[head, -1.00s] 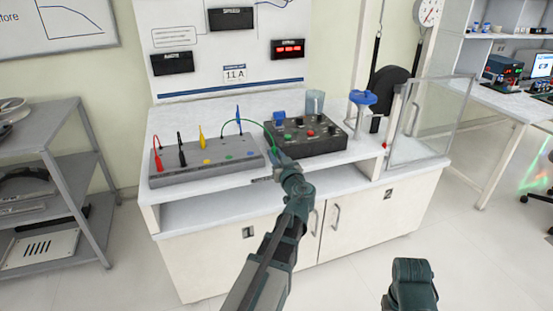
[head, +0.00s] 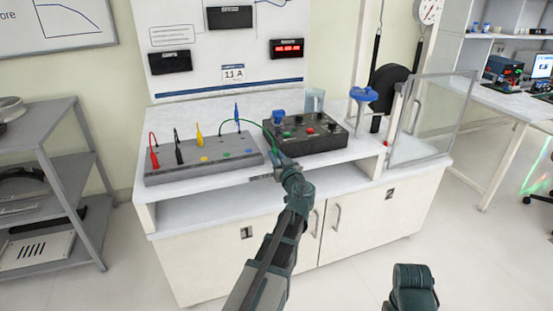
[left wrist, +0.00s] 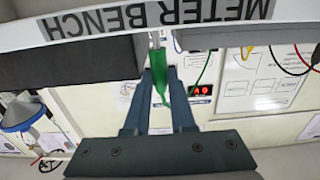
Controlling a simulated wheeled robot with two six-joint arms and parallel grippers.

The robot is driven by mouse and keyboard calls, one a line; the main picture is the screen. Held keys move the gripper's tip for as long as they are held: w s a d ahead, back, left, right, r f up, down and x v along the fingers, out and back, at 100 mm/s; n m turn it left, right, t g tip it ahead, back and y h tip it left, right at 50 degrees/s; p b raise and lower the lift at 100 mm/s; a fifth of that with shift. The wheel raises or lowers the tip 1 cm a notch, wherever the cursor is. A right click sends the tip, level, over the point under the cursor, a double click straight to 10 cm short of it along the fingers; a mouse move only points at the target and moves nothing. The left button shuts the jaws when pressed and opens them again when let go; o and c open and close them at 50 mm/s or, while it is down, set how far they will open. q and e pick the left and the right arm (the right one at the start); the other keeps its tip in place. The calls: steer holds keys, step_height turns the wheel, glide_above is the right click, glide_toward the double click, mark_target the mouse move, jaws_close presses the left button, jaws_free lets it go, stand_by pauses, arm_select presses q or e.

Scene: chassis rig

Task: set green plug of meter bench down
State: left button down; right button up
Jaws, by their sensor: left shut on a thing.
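The green plug (left wrist: 158,72) shows between my left gripper's two fingers in the left wrist view. Its metal tip points at the bench edge with the upside-down METER BENCH label (left wrist: 160,15). Whether the tip touches the bench I cannot tell. In the head view my left gripper (head: 279,157) is shut on the plug at the bench's front, between the grey socket box (head: 185,174) and the black box (head: 318,143). The plug is mostly hidden there; its green lead (head: 257,125) arcs from the grey box to the gripper. My right gripper's fingers are not visible.
Red (head: 154,157), black (head: 178,155), yellow (head: 199,137) and blue (head: 237,115) plugs stand on the grey box. A strip of bare white bench (head: 350,162) lies in front of the black box.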

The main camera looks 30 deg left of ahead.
arm_select(q)
steer(key=shift+f, duration=0.1)
steer(key=c, duration=1.2)
jaws_free()
steer(key=shift+f, duration=0.1)
steer(key=o, duration=0.4)
steer(key=shift+o, duration=0.2)
steer(key=shift+r, duration=0.25)
steer(key=v, duration=1.2)
